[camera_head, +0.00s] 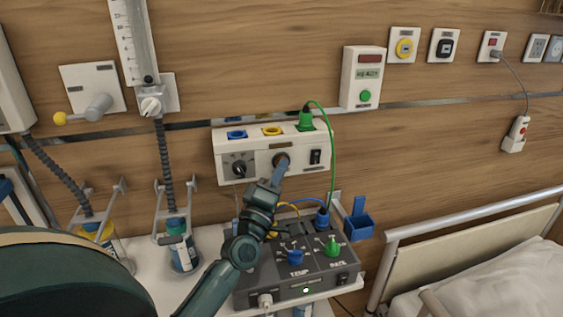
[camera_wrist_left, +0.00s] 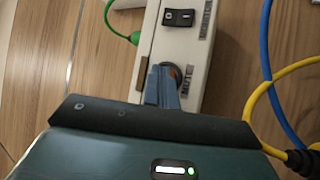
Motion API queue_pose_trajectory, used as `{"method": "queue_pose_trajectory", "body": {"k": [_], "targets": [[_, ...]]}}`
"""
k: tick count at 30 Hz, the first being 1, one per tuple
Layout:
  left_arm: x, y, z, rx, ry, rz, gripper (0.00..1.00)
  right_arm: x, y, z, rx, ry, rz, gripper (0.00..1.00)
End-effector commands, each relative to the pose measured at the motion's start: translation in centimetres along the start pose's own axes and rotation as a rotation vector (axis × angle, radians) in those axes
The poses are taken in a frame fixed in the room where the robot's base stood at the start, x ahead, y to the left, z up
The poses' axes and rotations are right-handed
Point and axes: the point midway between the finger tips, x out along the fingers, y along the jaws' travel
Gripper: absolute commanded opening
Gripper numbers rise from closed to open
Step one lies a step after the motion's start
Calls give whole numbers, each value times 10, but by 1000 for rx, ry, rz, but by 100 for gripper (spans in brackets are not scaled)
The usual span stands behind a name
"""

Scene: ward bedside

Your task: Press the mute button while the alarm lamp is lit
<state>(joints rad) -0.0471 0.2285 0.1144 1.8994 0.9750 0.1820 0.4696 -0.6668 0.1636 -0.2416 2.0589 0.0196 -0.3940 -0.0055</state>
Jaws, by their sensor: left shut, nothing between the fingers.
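An orange-red part of the button (camera_wrist_left: 175,70) shows in the left wrist view. My left gripper (camera_head: 285,163) is shut and empty, its blue-grey fingertips in front of the button. The fingers also show in the left wrist view (camera_wrist_left: 162,86); I cannot tell whether they touch it. A small brown bar beside the button (camera_wrist_left: 142,73) looks unlit; I cannot tell whether it is the alarm lamp.
Green cable (camera_head: 331,130) and blue cable (camera_wrist_left: 266,60) hang nearby. A grey console (camera_head: 320,284) stands below. A wall unit (camera_head: 349,80) has a dark red window and green button. A bed rail (camera_head: 460,213) is at right.

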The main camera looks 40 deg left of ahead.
Motion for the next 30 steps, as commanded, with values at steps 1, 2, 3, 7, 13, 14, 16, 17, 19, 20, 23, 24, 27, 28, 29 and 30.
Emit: {"method": "queue_pose_trajectory", "body": {"k": [1, 2, 3, 7, 13, 14, 16, 17, 19, 20, 23, 24, 27, 28, 29, 30], "targets": [[0, 0, 0, 0, 1, 0, 0, 0, 0, 1, 1, -3, 0, 0], [0, 0, 0, 1, 1, 0, 0, -1, 0, 2, 1, -3, 0, 0], [0, 0, 0, 1, 1, 0, 0, -1, 0, 2, 1, -4, 0, 0], [0, 0, 0, 0, 1, 0, 0, -1, 0, 2, 1, -6, 0, 0], [-5, 5, 3, -1, 0, 0, 0, -3, -1, -1, 1, -6, 0, 0], [-6, 5, 4, -1, 0, -1, 0, -3, -1, -1, 1, -5, 0, 0], [-9, 7, 6, -1, 1, -1, 0, -4, -1, -2, 1, -5, 0, 0], [-10, 8, 6, -1, 1, -1, 0, -4, -1, -3, 1, -5, 0, 0], [-10, 8, 7, 0, 2, 0, 0, -4, 0, -3, 1, -5, 0, 0], [-11, 8, 7, 0, 2, 0, 0, -4, 0, -3, 1, -4, 0, 0], [-11, 8, 7, 0, 1, 0, 0, -3, 0, -4, 0, -2, 0, 0], [-11, 8, 7, 0, 1, 1, 0, -3, 0, -5, 0, 0, 0, 0], [-11, 8, 8, 0, 1, 0, 0, -3, 0, -6, -1, 2, 1, 0], [-12, 9, 8, 0, 1, 0, 0, -3, 0, -7, -1, 3, 1, 0], [-13, 10, 9, 0, 0, 0, 0, -3, 0, -8, -1, 3, 1, 0], [-15, 12, 11, 0, 0, -1, 0, -4, 0, -9, -1, 4, 1, 0]]}}
